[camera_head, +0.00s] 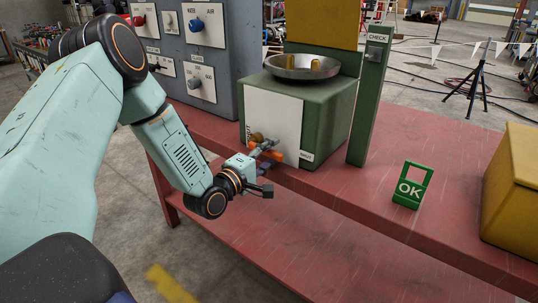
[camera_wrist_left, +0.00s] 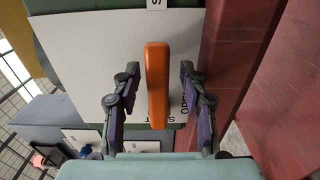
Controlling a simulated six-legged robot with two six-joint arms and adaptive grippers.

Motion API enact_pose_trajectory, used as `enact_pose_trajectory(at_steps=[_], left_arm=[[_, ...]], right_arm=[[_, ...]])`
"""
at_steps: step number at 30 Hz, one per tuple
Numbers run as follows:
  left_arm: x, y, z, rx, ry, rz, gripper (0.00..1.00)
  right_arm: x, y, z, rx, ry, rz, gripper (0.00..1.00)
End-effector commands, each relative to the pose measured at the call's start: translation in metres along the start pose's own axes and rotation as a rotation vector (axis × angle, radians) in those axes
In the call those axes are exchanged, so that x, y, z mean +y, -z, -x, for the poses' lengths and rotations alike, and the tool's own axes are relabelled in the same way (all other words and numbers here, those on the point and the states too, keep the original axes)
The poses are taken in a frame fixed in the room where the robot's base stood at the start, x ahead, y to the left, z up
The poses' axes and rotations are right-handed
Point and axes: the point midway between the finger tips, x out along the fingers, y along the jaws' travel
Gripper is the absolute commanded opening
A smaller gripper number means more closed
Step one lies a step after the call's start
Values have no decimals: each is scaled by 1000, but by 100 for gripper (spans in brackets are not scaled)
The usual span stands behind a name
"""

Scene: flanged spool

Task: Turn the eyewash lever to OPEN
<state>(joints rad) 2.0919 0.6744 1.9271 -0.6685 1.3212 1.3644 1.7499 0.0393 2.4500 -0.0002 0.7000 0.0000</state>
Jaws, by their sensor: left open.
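The eyewash unit is a green box (camera_head: 327,114) with a steel bowl (camera_head: 303,66) and a white front panel (camera_head: 286,114). Its orange lever (camera_head: 277,155) is at the panel's lower part, partly covered by my gripper in the head view. My left gripper (camera_head: 266,157) is at the lever, pointing at the panel. In the left wrist view the lever (camera_wrist_left: 157,86) stands between the two open fingers (camera_wrist_left: 160,100), with a gap on each side. Lettering shows on the panel beside the right finger, partly hidden. My right gripper is not in view.
The unit stands on a red bench (camera_head: 330,188). A grey control panel (camera_head: 222,55) with knobs is to its left, and a green CHECK post (camera_head: 368,110) to its right. A green OK sign (camera_head: 411,187) and yellow box (camera_head: 514,185) stand further right.

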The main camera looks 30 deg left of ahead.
Motion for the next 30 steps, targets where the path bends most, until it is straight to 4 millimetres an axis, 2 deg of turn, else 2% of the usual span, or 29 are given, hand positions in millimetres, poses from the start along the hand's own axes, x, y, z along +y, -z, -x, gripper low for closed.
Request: enact_pose_trajectory(at_steps=[4, 19, 30], left_arm=[[0, 1, 0, 0, -1, 0, 42], [0, 0, 1, -1, 1, 0, 0], [0, -1, 1, -6, 2, 0, 0]], right_arm=[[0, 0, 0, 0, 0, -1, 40], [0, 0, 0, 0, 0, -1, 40], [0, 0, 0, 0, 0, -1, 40]])
